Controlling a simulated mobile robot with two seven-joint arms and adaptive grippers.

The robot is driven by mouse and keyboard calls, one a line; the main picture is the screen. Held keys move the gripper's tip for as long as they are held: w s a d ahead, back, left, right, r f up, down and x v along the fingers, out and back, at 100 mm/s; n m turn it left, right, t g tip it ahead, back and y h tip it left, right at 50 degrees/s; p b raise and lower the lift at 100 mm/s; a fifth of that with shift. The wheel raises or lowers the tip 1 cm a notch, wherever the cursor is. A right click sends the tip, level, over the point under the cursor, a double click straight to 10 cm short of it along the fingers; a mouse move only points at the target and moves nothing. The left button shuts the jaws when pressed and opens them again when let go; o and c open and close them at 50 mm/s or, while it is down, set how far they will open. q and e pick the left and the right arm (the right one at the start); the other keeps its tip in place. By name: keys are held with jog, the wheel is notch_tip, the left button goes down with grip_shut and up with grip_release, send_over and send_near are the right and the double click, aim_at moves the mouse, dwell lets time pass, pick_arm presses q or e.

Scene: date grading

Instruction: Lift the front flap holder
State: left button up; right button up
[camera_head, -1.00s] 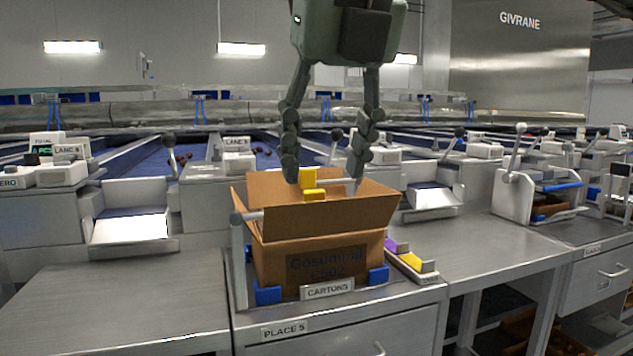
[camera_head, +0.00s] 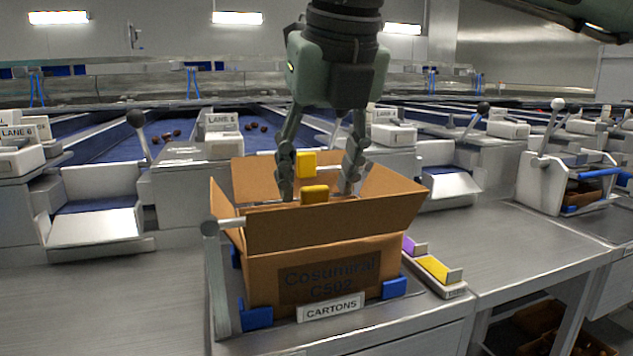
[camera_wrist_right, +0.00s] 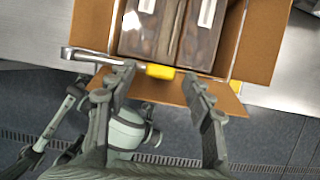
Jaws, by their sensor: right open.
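The front flap holder is a grey rod on a post (camera_head: 214,280) at the carton's left, with a yellow tab (camera_head: 315,194) above the front flap. In the right wrist view its grey lever and yellow tab (camera_wrist_right: 160,71) cross the carton's near edge. The open brown carton (camera_head: 318,280) stands with flaps spread outward. My right gripper (camera_head: 318,196) is open and empty, pointing down over the carton, behind the front tab in the head view. In the wrist view its fingers (camera_wrist_right: 157,90) lie either side of the tab. Contact is not visible.
A second yellow tab (camera_head: 306,165) shows between the fingers toward the back. Dark packs (camera_wrist_right: 160,30) lie inside the carton. Blue corner stops (camera_head: 395,288) hold its base. A block tray (camera_head: 435,273) sits to the right. Bare steel counter (camera_head: 510,235) extends right.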

jog(key=shift+x, duration=0.85)
grip_shut()
